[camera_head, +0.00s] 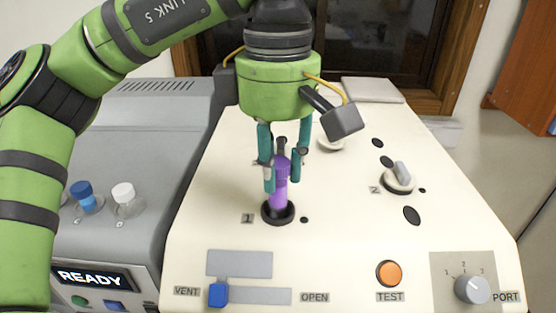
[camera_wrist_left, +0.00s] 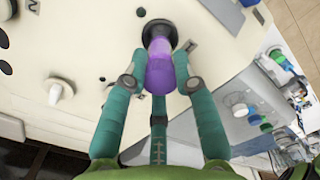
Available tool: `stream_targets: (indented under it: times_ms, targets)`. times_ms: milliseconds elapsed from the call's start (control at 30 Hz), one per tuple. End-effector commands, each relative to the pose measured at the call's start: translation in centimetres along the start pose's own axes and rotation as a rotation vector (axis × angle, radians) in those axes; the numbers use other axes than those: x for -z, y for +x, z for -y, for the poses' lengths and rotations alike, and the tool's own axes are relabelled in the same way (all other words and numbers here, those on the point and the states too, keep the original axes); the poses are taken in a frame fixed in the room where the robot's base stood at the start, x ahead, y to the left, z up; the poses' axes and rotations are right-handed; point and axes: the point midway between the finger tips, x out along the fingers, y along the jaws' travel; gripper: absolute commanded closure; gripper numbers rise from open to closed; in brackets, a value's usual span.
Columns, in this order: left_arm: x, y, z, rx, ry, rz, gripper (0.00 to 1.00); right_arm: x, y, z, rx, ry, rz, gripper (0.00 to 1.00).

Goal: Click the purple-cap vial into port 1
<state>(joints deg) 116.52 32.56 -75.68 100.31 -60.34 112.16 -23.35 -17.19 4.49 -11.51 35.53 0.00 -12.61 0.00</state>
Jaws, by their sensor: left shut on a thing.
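The purple-cap vial (camera_head: 280,186) stands upright at the black ring of port 1 (camera_head: 278,213) on the cream panel. Its lower end meets the ring; I cannot tell how deep it sits. My left gripper (camera_head: 281,180) reaches down from above, its teal fingers shut around the purple cap. In the left wrist view the purple vial (camera_wrist_left: 159,68) lies between the fingertips, in line with the black port ring (camera_wrist_left: 159,33). My right gripper is in neither view.
Port 2 (camera_head: 399,184) has a pale knob-like piece, right of port 1. In front are a blue vent slider (camera_head: 219,294), an orange test button (camera_head: 389,273) and a port selector dial (camera_head: 472,289). The grey machine at left holds a blue-cap vial (camera_head: 86,196) and a white-cap vial (camera_head: 125,198).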

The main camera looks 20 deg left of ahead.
Motion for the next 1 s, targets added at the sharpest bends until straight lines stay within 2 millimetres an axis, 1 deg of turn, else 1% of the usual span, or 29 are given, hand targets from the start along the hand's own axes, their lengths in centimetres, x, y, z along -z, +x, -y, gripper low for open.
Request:
stream_targets:
  times_ms: [267,700,1000]
  targets:
    - [0.0,0.1,0.0,0.0,0.0,0.0,1.0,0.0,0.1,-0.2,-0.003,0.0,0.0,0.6]
    - [0.0,1.2,0.0,-0.001,0.0,0.0,1.0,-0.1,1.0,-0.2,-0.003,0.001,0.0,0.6]
    - [0.0,1.2,0.0,-0.001,0.0,0.0,1.0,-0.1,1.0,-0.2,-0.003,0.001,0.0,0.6]
